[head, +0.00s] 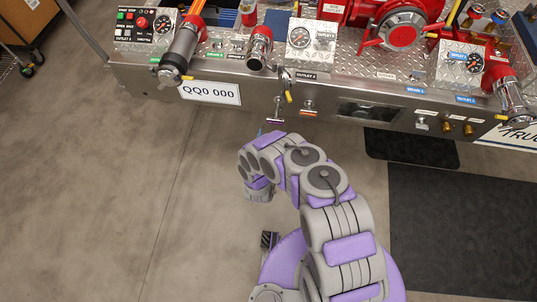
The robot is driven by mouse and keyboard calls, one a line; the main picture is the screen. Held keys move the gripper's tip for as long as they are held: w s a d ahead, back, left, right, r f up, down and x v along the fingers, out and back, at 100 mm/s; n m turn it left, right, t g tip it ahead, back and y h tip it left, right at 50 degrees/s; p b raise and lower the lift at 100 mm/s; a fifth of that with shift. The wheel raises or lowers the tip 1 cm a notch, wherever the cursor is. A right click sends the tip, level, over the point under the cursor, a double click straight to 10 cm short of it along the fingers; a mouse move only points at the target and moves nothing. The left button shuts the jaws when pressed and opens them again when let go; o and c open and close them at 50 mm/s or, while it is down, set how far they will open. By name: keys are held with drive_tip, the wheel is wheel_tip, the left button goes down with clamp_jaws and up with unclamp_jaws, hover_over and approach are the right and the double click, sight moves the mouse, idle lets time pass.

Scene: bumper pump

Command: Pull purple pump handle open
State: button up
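A small purple pull handle (275,121) sticks out below the front edge of the metal bumper, under the OUTLET 3 label. It appears pushed in close to the panel, though it is too small to tell exactly. My purple and grey arm reaches up from the bottom and bends near the bumper. My gripper (260,134) seems to be at the arm's far end, just below and left of the purple handle, with a gap between them. The arm's own links mostly hide the gripper, so I cannot tell whether its fingers are open or shut.
Another pull handle (308,107) with an orange label sits just right. Dark mats (460,235) lie at right. Floor (90,190) at left is clear.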

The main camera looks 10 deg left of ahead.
drive_tip(key=s+b, duration=0.1)
drive_tip(key=s, duration=0.9)
drive_tip(key=shift+a, duration=0.2)
